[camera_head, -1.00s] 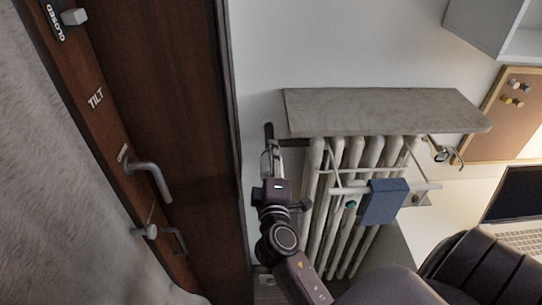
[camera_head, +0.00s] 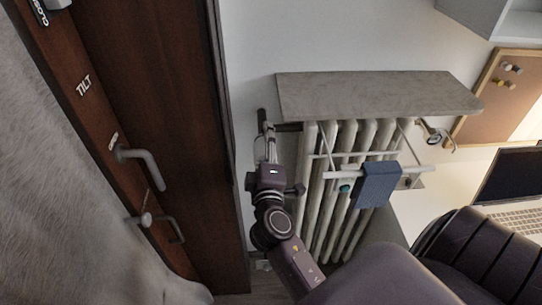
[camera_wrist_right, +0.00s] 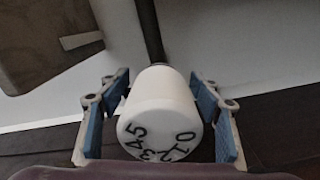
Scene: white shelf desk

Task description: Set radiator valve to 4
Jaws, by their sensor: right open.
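The radiator valve knob (camera_wrist_right: 165,105) is a white cylinder with black digits on its end face, on a dark pipe (camera_wrist_right: 150,30). In the right wrist view it sits between the two blue-padded fingers of my right gripper (camera_wrist_right: 163,115). The fingers are open, one on each side, with a visible gap at the right pad. The digits 5, 4 and 3 are at the lower left, and 2, 1 and 0 at the lower right. In the head view my right gripper (camera_head: 268,148) is left of the ribbed radiator (camera_head: 327,165), and the knob cannot be made out. My left gripper is not in view.
A grey shelf (camera_head: 375,93) is above the radiator. A blue cloth (camera_head: 376,185) hangs on a white rack (camera_head: 340,174) in front of it. A brown door (camera_head: 150,80) with a handle (camera_head: 145,165) is on the left. A laptop (camera_head: 510,175) is on the right.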

